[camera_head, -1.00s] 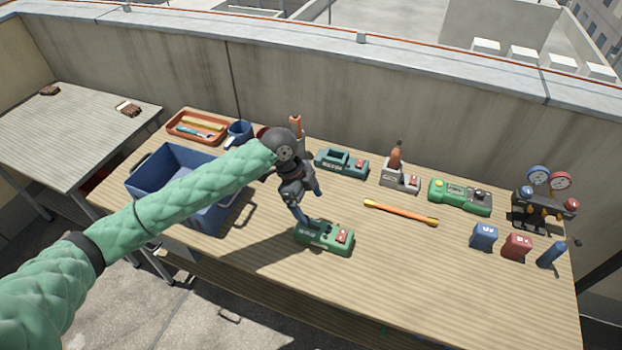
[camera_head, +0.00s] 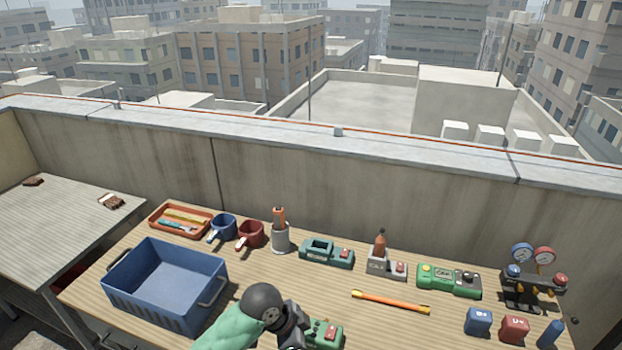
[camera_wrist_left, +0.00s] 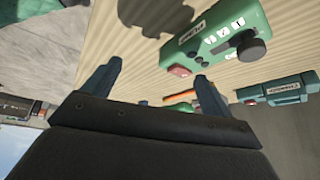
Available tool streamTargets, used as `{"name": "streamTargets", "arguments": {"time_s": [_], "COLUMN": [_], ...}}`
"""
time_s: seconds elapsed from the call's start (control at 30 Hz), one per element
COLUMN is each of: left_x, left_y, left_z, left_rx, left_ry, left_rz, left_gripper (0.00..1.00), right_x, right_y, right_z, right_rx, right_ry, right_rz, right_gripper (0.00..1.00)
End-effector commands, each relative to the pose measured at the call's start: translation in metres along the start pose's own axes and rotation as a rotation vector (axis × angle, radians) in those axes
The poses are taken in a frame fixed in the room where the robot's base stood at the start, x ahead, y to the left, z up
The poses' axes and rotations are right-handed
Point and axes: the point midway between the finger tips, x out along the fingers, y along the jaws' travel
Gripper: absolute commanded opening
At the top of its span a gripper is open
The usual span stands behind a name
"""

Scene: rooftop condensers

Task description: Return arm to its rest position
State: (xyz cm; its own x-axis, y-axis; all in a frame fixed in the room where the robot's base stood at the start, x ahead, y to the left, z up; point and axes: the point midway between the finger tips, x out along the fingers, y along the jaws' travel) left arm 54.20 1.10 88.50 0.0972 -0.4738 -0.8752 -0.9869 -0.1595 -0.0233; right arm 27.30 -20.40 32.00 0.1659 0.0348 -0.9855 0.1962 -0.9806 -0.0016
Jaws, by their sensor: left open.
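My left arm shows in the head view in its green quilted sleeve (camera_head: 232,328), low at the bottom edge. Its dark wrist (camera_head: 262,302) is in front of the table, and the gripper's fingers are not clear there. In the left wrist view my left gripper (camera_wrist_left: 157,76) has its two fingers spread apart with nothing between them. A green device with a red button (camera_head: 323,335) is on the table just right of the gripper in the head view, partly cut off. A green device with a dark knob (camera_wrist_left: 222,35) shows beyond the fingers. My right gripper is not seen.
A wall (camera_head: 400,210) runs behind.

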Motion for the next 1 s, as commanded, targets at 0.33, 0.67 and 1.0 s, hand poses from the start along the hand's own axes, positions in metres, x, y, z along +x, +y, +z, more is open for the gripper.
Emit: {"name": "streamTargets", "arguments": {"time_s": [0.33,0.67,1.0], "left_x": [-0.003,-0.019,-0.044], "left_y": [0.039,0.079,0.124], "left_z": [0.039,0.103,0.173], "left_rx": [-0.313,-0.646,-0.940], "left_ry": [0.013,-0.030,-0.114], "left_rz": [-0.122,-0.256,-0.391], "left_gripper": [0.85,0.85,0.85], "right_x": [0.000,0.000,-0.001], "right_y": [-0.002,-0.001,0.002], "right_z": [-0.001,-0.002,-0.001], "right_rx": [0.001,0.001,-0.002], "right_ry": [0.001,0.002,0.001], "right_rz": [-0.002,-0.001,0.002], "right_gripper": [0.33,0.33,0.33]}}
